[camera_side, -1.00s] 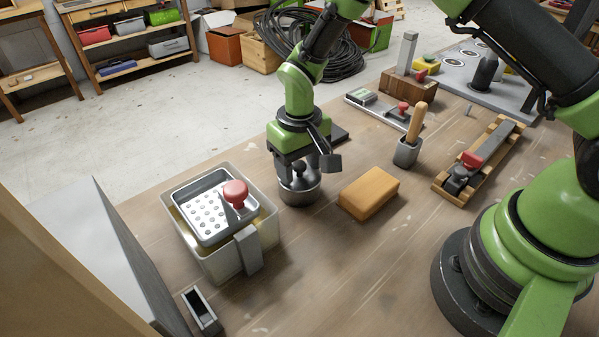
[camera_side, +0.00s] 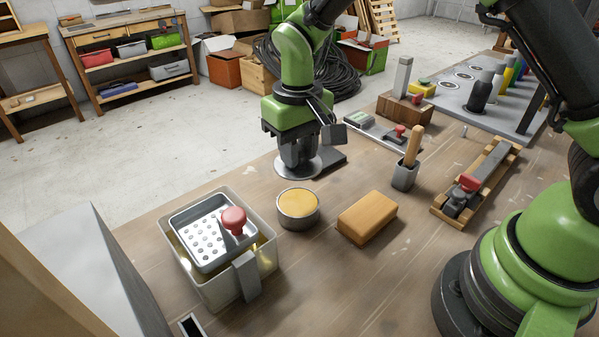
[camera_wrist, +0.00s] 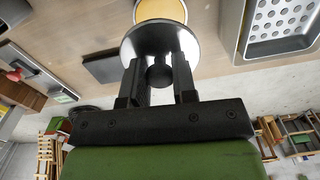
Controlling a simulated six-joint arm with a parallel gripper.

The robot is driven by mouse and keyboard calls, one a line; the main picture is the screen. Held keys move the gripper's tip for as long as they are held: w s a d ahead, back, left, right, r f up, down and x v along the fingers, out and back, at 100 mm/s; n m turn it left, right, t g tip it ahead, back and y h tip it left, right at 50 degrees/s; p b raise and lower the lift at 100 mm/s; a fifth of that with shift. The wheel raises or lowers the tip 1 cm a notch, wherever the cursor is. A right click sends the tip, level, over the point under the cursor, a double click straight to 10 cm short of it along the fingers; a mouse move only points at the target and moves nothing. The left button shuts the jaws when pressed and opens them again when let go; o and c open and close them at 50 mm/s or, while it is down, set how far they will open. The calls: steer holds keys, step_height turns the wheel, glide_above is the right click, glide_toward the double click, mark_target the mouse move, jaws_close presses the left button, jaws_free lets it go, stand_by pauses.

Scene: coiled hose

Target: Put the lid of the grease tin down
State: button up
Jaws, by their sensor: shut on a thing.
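The grease tin (camera_side: 298,212) stands open on the bench with yellow-orange grease showing inside. Its round metal lid (camera_side: 297,166) is off the tin, behind it in the side view. My gripper (camera_side: 299,150) is shut on the lid's dark knob, which shows between the fingers in the wrist view (camera_wrist: 160,75). The lid (camera_wrist: 135,45) is roughly level and hides part of the tin (camera_wrist: 160,10) in that view. A flat dark pad (camera_side: 327,161) lies on the bench beside the lid. I cannot tell how high the lid is above the bench.
A bin with a perforated tray (camera_side: 208,243) and red knob stands left of the tin. A tan block (camera_side: 367,218) lies to its right. Bare bench lies in front of the tin.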

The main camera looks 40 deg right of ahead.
steer(key=d+r, duration=0.1)
steer(key=s+d+r, duration=0.1)
steer(key=shift+s+d+r, duration=0.2)
steer(key=shift+d+r, duration=0.05)
steer(key=shift+r, duration=0.1)
steer(key=s+d+r+n, duration=0.1)
steer(key=s+d+r, duration=0.1)
steer(key=s+d, duration=0.35)
steer(key=m, duration=0.1)
glide_above(298, 202)
step_height(298, 202, down, 3)
steer(key=shift+f, duration=0.1)
step_height(298, 202, down, 10)
steer(key=shift+r, duration=0.25)
steer(key=shift+f, duration=0.1)
